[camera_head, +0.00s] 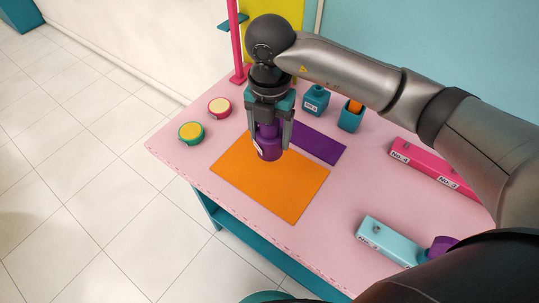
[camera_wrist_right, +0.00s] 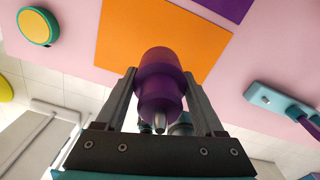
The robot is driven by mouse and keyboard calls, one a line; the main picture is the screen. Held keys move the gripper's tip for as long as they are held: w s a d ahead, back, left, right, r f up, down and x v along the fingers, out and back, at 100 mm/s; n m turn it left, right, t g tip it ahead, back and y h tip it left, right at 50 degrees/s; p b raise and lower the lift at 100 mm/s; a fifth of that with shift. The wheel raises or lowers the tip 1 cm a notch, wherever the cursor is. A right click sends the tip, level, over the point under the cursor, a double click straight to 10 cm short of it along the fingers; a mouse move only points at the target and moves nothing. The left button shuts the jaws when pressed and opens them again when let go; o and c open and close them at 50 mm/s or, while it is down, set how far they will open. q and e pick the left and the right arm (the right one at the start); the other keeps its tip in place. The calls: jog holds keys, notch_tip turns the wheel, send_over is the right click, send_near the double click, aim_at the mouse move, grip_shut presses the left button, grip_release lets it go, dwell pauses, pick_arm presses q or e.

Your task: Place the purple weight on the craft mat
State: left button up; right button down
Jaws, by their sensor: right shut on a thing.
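I cannot tell whether the weight touches the mat. In the right wrist view the purple weight (camera_wrist_right: 160,85) sits between the fingers, with the orange mat (camera_wrist_right: 190,35) beyond it. A purple sheet (camera_head: 318,143) lies beside the orange mat. My left gripper is not in view.
A pink post (camera_head: 234,40) stands at the back. The front of the orange mat is clear.

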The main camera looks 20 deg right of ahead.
jog(key=shift+w+f+b, duration=0.1)
jog(key=shift+f+b, duration=0.2)
jog(key=shift+f, duration=3.6)
jog(key=shift+f, duration=0.2)
grip_release()
notch_tip(320, 180, up, 12)
jog(key=shift+r+p, duration=0.25)
jog(key=shift+p, duration=0.1)
